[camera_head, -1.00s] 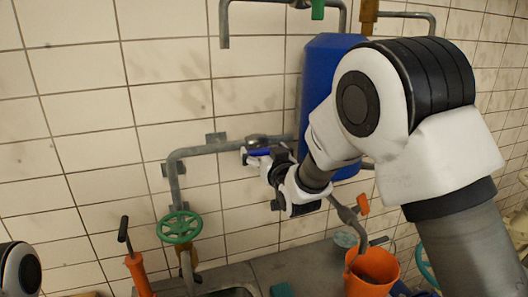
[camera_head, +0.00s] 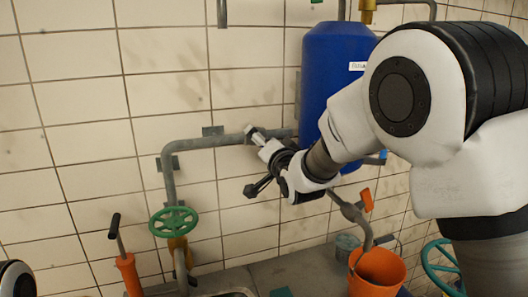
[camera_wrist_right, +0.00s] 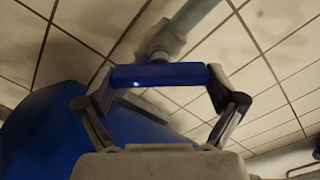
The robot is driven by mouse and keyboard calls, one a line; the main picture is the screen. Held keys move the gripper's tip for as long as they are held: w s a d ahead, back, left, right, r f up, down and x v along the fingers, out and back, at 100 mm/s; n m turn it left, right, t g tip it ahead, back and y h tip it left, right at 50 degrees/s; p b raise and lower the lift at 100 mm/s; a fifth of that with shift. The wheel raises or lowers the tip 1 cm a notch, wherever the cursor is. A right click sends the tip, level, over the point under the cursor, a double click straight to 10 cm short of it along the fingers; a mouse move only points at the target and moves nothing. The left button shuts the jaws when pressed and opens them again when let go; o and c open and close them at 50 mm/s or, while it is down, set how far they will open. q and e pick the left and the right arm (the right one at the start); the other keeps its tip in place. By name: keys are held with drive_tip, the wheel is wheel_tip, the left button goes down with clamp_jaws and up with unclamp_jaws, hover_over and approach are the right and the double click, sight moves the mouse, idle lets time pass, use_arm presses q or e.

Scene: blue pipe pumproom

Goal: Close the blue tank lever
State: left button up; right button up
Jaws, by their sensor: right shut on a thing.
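The blue tank (camera_head: 325,75) hangs on the tiled wall, partly hidden behind my right arm. A grey pipe (camera_head: 200,143) runs left from it, with a metal valve fitting (camera_head: 256,134) near the tank. My right gripper (camera_head: 258,162) is at the pipe, just left of the tank. In the right wrist view, my right gripper (camera_wrist_right: 159,78) is shut on the blue lever (camera_wrist_right: 158,75), with one finger at each end of the bar. The fitting shows just beyond the lever. The lever is not clear in the head view. My left gripper is out of view.
An orange bucket (camera_head: 377,272) stands below the tank, under an orange-handled tap (camera_head: 367,200). The tiled wall at left is mostly clear.

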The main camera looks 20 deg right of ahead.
drive_tip(key=m+b, duration=0.1)
drive_tip(key=m, duration=0.1)
drive_tip(key=m+b, duration=0.1)
drive_tip(key=m, duration=0.1)
drive_tip(key=shift+f+m+b, duration=0.2)
drive_tip(key=shift+m+b, duration=0.1)
drive_tip(key=shift+r+m+b, duration=0.1)
drive_tip(key=shift+m+b, duration=0.65)
drive_tip(key=shift+m, duration=1.05)
drive_tip(key=o, duration=0.7)
drive_tip(key=shift+o, duration=0.4)
drive_tip(key=shift+w, duration=0.15)
